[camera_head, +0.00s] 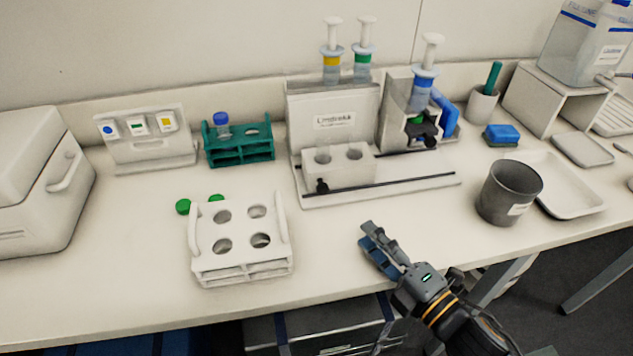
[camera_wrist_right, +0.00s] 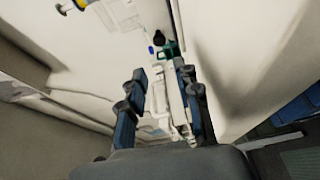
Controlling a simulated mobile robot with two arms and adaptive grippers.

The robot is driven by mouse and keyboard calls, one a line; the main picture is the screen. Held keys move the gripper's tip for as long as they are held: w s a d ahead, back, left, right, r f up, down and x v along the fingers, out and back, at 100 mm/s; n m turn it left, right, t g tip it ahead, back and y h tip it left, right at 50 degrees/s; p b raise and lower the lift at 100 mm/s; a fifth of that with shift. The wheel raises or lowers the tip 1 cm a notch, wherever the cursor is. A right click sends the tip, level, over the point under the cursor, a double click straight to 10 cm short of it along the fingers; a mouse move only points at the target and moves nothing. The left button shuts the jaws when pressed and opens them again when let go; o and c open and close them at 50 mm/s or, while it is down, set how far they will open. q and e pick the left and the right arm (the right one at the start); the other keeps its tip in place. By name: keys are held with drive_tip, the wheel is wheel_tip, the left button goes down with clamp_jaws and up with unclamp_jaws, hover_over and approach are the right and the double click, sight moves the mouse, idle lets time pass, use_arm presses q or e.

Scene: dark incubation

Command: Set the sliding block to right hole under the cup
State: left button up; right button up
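The white sliding block (camera_head: 352,170) has two holes in its top and sits toward the left of the rail base (camera_head: 425,182) in the head view. A small black knob (camera_head: 322,186) is at its front left. The block is below the yellow and green syringes, left of the blue syringe (camera_head: 422,90). A dark grey cup (camera_head: 510,190) stands on the table to the right, apart from the block. My right gripper (camera_head: 367,238) is in front of the base, touching nothing. Its fingers stand apart and empty in the wrist view (camera_wrist_right: 160,72). My left gripper is out of view.
A white rack with several holes (camera_head: 240,265) is at front left, with green caps (camera_head: 183,206) behind it. A green rack (camera_head: 240,149) holds a blue-capped tube. A white tray (camera_head: 575,205) is at the right.

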sight(325, 192)
drive_tip(key=shift+w+a, duration=0.15)
drive_tip(key=shift+w, duration=0.2)
drive_tip(key=shift+w+a+r, duration=0.15)
drive_tip(key=shift+w+a, duration=0.05)
drive_tip(key=shift+w, duration=0.1)
drive_tip(key=p+x, duration=0.2)
drive_tip(key=x, duration=0.9)
drive_tip(key=shift+w+a, duration=0.15)
drive_tip(key=shift+w, duration=0.1)
drive_tip(key=shift+w+a, duration=0.25)
drive_tip(key=shift+w, duration=0.2)
clamp_jaws()
